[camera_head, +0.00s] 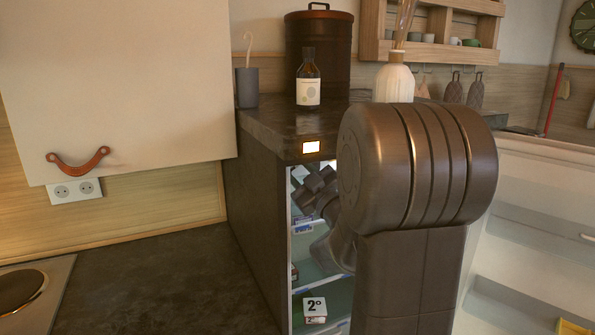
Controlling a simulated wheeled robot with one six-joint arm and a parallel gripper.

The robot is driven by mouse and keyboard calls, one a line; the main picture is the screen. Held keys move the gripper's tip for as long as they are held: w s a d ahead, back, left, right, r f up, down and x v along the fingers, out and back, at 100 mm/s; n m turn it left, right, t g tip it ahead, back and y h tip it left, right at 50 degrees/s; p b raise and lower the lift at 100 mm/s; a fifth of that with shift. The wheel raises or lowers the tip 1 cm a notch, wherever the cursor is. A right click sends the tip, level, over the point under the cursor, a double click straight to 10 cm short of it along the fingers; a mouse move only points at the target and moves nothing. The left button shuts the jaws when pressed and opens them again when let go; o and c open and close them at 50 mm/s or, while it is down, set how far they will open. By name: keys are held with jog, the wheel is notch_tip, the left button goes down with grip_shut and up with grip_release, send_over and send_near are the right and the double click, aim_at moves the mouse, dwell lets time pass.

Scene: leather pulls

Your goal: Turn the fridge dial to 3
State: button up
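The fridge (292,262) stands open under the dark counter, and part of its lit inside shows left of my arm. My gripper (314,192), dark grey, is at the upper part of the fridge opening, partly hidden behind my own large arm joint. I cannot tell whether its fingers are apart or closed on something. The dial cannot be made out; my gripper and arm cover much of the upper inside. A small white sign reading 2° (314,307) is low inside the fridge.
The open fridge door (540,235) with shelves is at right. On the counter (265,128) stand a dark bottle (308,82), a grey cup (247,88), a dark canister (319,40) and a white vase (394,82). A cabinet front with a leather pull (78,164) hangs at left.

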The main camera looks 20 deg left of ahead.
jog(key=shift+f+n+b, duration=0.1)
jog(key=shift+n+b, duration=0.2)
jog(key=shift+b, duration=0.15)
jog(key=n+g+b, duration=0.1)
jog(key=n+b, duration=0.1)
jog(key=shift+f+b, duration=0.1)
jog(key=shift+b, duration=0.2)
jog(key=shift+r+n+g+b, duration=0.15)
jog(key=shift+n+g+b, duration=0.5)
jog(key=shift+n, duration=0.55)
jog(key=shift+r+n+g+b, duration=0.1)
jog(key=shift+n+g+b, duration=0.55)
jog(key=shift+n, duration=0.55)
jog(key=o, duration=1)
jog(key=b+v, duration=0.1)
jog(key=v, duration=1.2)
jog(key=shift+s+d+b, duration=0.15)
jog(key=shift+d+b, duration=0.2)
